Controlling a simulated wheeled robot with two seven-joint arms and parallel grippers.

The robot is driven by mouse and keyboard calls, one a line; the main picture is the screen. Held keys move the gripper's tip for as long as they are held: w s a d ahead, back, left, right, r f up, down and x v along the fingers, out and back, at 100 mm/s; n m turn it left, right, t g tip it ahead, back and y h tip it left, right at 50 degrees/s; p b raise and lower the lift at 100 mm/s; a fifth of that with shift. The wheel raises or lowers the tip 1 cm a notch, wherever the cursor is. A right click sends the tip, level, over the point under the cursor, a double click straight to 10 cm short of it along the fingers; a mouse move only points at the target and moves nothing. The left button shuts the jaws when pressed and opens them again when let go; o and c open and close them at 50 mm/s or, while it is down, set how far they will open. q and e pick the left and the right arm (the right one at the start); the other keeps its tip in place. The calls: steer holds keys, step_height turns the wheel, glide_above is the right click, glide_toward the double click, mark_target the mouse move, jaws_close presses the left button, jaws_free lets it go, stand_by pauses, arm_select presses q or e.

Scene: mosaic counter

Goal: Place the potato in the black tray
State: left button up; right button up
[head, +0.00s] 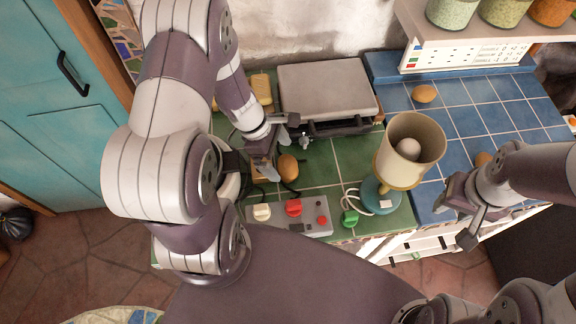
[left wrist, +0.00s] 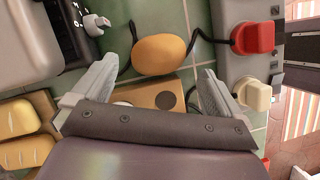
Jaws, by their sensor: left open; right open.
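An orange-brown potato (head: 288,168) lies on the green tiles just beyond my left gripper (head: 276,147). In the left wrist view the potato (left wrist: 158,54) sits ahead of the open fingers of my left gripper (left wrist: 155,88), roughly centred between them and apart from both. My right gripper (head: 460,213) is open and empty at the front edge of the blue tiles. I cannot make out a separate black tray; a dark part (head: 335,128) shows under the grey-lidded appliance, also at the upper left of the left wrist view (left wrist: 72,30).
A grey-lidded appliance (head: 325,88) stands behind. A lamp (head: 411,145) stands right of the potato. A switch box (head: 315,220) with a black cord lies in front. A brown block (left wrist: 158,95) lies beneath my left fingers. Another potato-like item (head: 424,93) lies on open blue tiles.

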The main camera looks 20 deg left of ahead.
mark_target(285, 163)
arm_select(q)
steer(key=x, duration=0.4)
steer(key=shift+w+d+f, duration=0.15)
steer(key=shift+f, duration=0.05)
steer(key=c, duration=1.1)
